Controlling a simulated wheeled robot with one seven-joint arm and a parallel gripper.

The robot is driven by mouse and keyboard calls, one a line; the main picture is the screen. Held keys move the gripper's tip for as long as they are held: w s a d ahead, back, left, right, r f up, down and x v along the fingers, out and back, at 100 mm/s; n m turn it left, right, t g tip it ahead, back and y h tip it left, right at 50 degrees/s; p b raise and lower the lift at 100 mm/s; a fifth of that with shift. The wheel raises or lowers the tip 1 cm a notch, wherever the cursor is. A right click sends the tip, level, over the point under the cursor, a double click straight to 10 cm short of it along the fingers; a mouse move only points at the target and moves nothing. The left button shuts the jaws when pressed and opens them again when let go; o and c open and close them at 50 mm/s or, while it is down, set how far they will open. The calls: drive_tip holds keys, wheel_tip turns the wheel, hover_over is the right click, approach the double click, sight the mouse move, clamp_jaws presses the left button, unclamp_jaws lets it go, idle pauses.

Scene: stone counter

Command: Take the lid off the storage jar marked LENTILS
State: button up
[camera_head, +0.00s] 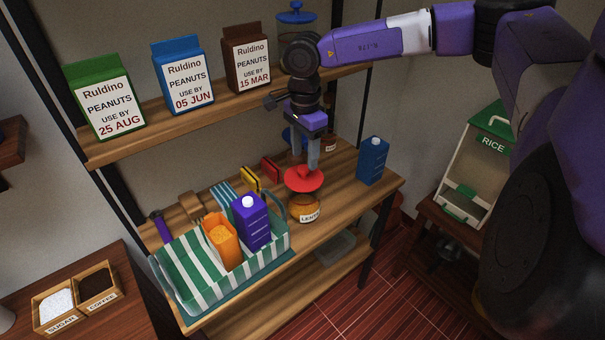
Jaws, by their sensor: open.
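The storage jar (304,208) stands near the front of the wooden shelf top; its white label seems to read LENTILS, partly cut by the curve. Its red, wide lid (304,183) is on or just over the jar's mouth; from this angle I cannot tell whether it sits fully down. My gripper (305,161) points down right above the lid, open, with its two grey fingers around the middle of the lid, where a knob would be. The fingers hide that spot, so I cannot tell whether they touch it.
A green-striped basket (187,290) with an orange carton (222,240) and a purple carton (251,222) is left of the jar. A blue carton (372,162) stands to the right. Another jar, with a blue lid (296,17), stands on the upper shelf. Bare wood lies right of the jar.

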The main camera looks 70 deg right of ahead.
sight(304, 168)
drive_tip(key=shift+f+p, duration=0.4)
drive_tip(key=shift+f, duration=1.35)
clamp_jaws()
drive_tip(key=shift+r, duration=0.1)
